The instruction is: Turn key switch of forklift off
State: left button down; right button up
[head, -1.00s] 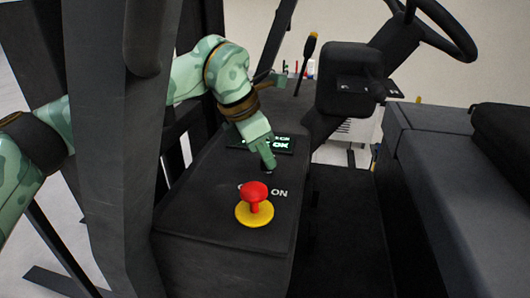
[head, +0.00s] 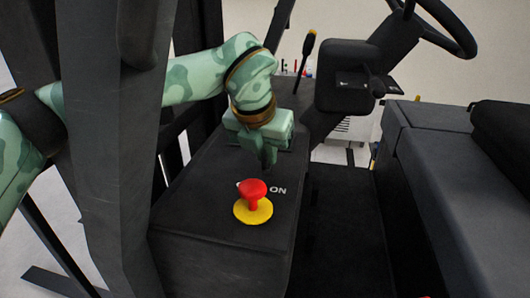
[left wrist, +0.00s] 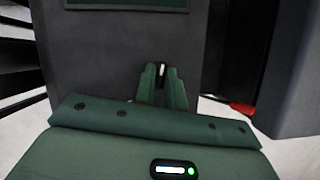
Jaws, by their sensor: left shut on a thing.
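My left gripper (head: 268,165) reaches down onto the top of the black console (head: 195,205), just behind the red emergency button (head: 253,190) on its yellow base. Its fingers (left wrist: 163,78) are nearly together in the left wrist view. A small pale sliver (left wrist: 162,71) shows between the fingertips. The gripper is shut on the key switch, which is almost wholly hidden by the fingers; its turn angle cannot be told. The white ON label (head: 278,190) is on the console to the right of the button. The label on the left is mostly covered. My right gripper is not in view.
The steering column (head: 345,90) and wheel (head: 440,25) stand at the upper right. The black seat (head: 450,180) is at the right. A dark upright post (head: 105,150) stands close to my left arm. The floor gap (head: 340,220) between console and seat is clear.

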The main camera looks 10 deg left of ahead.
pick_arm(q)
jog(key=shift+r+n+y, duration=0.1)
jog(key=shift+n+y, duration=0.3)
jog(key=shift+n, duration=0.7)
jog(key=c, duration=1.5)
grip_release()
jog(key=shift+o, duration=0.2)
jog(key=shift+r, duration=0.1)
jog(key=v, duration=0.7)
jog(key=shift+d+r, duration=0.1)
jog(key=shift+r, duration=0.05)
